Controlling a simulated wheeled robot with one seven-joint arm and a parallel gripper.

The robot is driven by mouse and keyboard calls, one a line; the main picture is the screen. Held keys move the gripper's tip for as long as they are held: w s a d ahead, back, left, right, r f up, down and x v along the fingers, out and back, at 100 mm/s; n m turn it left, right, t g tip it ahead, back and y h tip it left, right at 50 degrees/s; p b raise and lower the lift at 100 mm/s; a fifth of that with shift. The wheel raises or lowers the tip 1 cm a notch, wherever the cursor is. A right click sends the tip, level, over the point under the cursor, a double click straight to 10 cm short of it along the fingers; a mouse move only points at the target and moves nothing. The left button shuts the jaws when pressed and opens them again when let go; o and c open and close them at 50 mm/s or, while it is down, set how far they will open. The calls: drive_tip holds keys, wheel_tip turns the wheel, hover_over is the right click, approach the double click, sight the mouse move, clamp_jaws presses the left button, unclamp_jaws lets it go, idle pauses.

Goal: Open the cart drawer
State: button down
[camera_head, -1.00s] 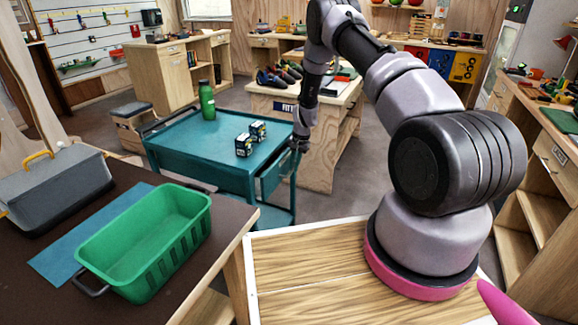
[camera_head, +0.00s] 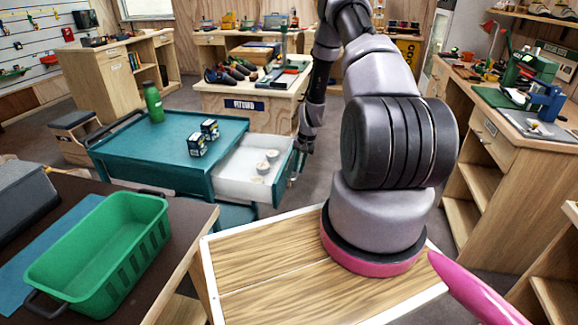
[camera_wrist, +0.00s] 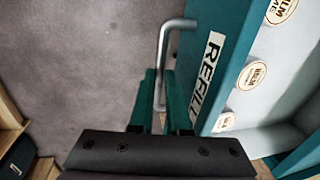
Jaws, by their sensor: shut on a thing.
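The teal cart (camera_head: 150,145) stands left of the middle in the head view. Its drawer (camera_head: 235,174) is pulled well out to the right, showing a white interior with a few round white items (camera_head: 265,165) inside. In the wrist view the drawer front (camera_wrist: 222,60) bears a "REFILL" label, and labelled round items (camera_wrist: 250,75) lie behind it. A grey metal bar handle (camera_wrist: 162,60) stands off the drawer front. My gripper (camera_wrist: 160,95) is shut on this handle, with its fingers on either side of the bar. In the head view my gripper (camera_head: 301,146) is at the drawer's outer end.
Two small dark boxes (camera_head: 203,138) and a green bottle (camera_head: 153,102) stand on the cart top. A green basket (camera_head: 105,250) is on the dark table at left. A wooden bench (camera_head: 255,105) stands behind the drawer. Bare floor (camera_head: 330,165) lies right of the drawer.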

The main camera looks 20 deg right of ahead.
drive_tip(key=shift+s+d, duration=0.25)
drive_tip(key=shift+d, duration=0.05)
drive_tip(key=c, duration=0.9)
unclamp_jaws()
drive_tip(key=r, duration=0.3)
drive_tip(key=d+r, duration=0.1)
drive_tip(key=r, duration=0.3)
drive_tip(key=s+r, duration=0.1)
drive_tip(key=r, duration=0.2)
drive_tip(key=shift+d+r, duration=0.3)
drive_tip(key=shift+d, duration=0.05)
